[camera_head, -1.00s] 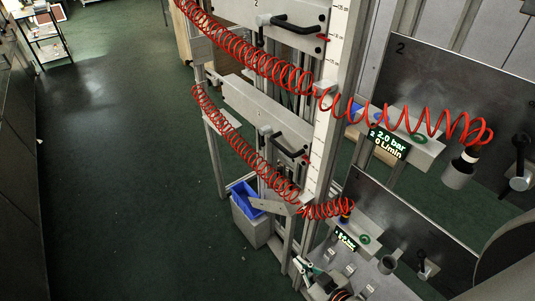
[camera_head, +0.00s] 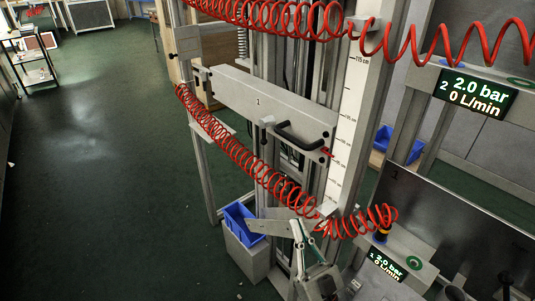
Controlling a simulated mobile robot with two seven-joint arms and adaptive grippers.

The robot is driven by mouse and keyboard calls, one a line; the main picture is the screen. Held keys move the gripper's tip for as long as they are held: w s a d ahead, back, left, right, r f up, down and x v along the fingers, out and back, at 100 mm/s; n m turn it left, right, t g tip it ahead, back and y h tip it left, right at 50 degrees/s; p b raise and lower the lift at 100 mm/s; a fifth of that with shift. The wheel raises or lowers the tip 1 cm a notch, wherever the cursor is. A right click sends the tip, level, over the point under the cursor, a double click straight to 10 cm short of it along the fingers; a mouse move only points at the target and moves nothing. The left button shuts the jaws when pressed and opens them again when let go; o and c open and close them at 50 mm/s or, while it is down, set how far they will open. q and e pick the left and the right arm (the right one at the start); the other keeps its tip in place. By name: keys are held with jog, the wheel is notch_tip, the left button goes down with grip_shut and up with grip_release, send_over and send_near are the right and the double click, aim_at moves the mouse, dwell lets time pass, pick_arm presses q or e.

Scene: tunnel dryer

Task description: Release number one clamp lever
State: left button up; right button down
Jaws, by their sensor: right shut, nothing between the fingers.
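The beam marked 1 (camera_head: 225,97) crosses the upright frame in the middle of the view. A small black lever (camera_head: 266,122) sits on its face, left of a black bar handle (camera_head: 298,141); it appears to be the number one clamp lever, hanging down. My right gripper (camera_head: 299,231) is at the bottom centre, well below the beam and lever, apart from them. Its fingers are shut and empty, and close in the picture to a grey plate and the lower red hose. My left gripper is not in view.
A red coiled hose (camera_head: 240,148) hangs across the frame below the beam; another (camera_head: 270,14) crosses above. A ruled white scale post (camera_head: 350,110) stands right of the beam. A blue bin (camera_head: 241,220) is at lower left of the frame.

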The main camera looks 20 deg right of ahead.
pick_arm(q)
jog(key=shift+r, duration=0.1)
pick_arm(e)
jog(key=shift+r, duration=0.15)
jog(key=p, duration=0.3)
send_near(265, 133)
jog(key=x, duration=0.5)
jog(key=shift+w+a+r, duration=0.1)
jog(key=shift+w+r, duration=0.1)
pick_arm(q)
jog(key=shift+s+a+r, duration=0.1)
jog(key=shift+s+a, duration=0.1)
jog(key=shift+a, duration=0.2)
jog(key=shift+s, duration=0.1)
